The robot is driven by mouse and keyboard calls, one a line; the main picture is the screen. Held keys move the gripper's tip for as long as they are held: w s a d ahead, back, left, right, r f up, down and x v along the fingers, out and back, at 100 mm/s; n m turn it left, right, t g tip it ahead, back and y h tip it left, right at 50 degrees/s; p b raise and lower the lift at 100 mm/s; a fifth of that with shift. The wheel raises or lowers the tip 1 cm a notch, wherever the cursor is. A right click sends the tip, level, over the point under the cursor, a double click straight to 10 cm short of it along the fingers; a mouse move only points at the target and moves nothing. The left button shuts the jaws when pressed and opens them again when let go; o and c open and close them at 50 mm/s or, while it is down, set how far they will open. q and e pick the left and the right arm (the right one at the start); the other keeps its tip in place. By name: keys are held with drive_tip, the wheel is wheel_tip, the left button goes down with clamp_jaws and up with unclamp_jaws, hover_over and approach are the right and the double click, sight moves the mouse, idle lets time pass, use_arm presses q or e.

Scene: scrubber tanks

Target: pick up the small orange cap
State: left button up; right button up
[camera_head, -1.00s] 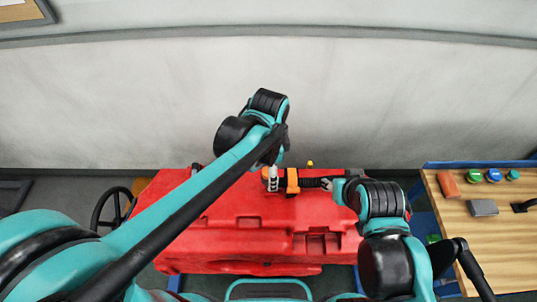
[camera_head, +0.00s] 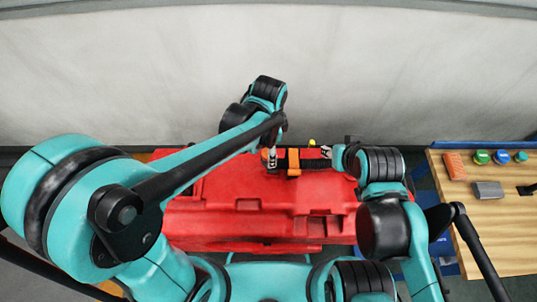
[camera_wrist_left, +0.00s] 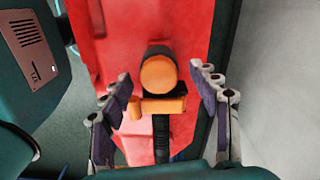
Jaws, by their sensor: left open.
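The small orange cap (camera_wrist_left: 159,73) is round and sits on a black neck above the red tank (camera_wrist_left: 100,30) in the left wrist view. My left gripper (camera_wrist_left: 163,92) is open, with one finger on each side of the cap and visible gaps between. An orange bracket (camera_wrist_left: 165,105) and a black hose (camera_wrist_left: 161,140) lie just below the cap there. In the head view my left gripper (camera_head: 271,160) points down beside the orange bracket (camera_head: 293,162), and the cap is mostly hidden. My right gripper (camera_head: 327,152) is at the hose's right end; its jaws are too small to judge.
A yellow knob (camera_head: 312,142) stands behind the hose. A pale wall (camera_head: 150,70) rises behind the tank.

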use_arm(q)
drive_tip(key=shift+s, duration=0.1)
drive_tip(key=c, duration=1)
drive_tip(key=shift+r, duration=0.1)
